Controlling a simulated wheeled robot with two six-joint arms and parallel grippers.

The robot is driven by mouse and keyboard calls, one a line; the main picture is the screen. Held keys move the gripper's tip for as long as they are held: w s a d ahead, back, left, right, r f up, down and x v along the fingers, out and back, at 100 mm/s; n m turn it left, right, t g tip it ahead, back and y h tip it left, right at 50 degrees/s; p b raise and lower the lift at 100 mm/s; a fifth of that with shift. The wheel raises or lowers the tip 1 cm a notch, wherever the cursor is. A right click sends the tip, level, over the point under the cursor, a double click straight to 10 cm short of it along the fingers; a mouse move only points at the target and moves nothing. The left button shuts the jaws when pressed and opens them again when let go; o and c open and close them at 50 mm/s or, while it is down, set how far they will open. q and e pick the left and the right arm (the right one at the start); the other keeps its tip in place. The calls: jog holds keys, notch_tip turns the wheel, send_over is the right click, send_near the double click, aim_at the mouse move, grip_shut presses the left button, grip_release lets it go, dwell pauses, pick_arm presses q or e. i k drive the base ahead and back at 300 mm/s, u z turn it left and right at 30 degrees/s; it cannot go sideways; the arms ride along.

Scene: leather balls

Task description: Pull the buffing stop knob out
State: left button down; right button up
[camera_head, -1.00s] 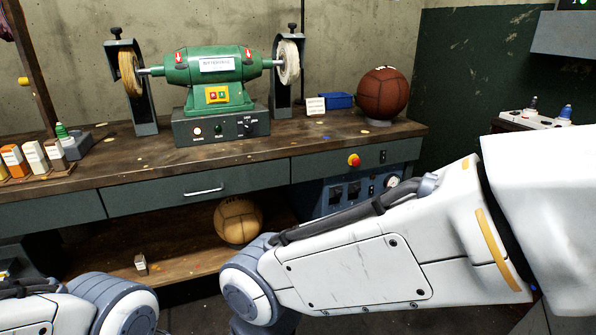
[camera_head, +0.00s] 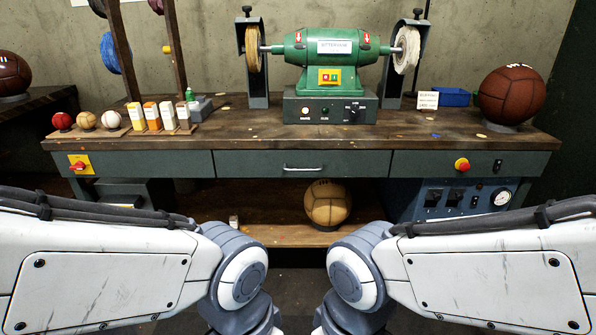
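A round red knob (camera_head: 462,164) with a yellow collar sits on the right part of the bench's front face, left of a small dark switch. Whether it is pushed in or out cannot be told at this size. A green buffing machine (camera_head: 328,47) stands on the bench top with a wheel at each end. Both my arms show in the lower part of the head view, but neither gripper is in the frame. The arm links in view are below the red knob and apart from it.
The workbench (camera_head: 260,163) spans the view. A red switch on a yellow plate (camera_head: 79,166) is on its left front. A brown ball (camera_head: 511,93) stands at the right end, beside a blue box (camera_head: 451,97). A tan ball (camera_head: 328,203) is on the lower shelf.

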aim_at(464, 166)
jog(key=z, duration=0.4)
jog(key=k, duration=0.5)
jog(key=z, duration=0.95)
jog(key=k, duration=0.8)
jog(key=z, duration=0.75)
jog(key=i, duration=1.1)
jog(key=u, duration=0.55)
jog(key=i, duration=0.8)
jog(key=u, duration=1.35)
jog(key=i, duration=0.55)
jog(key=u, duration=0.65)
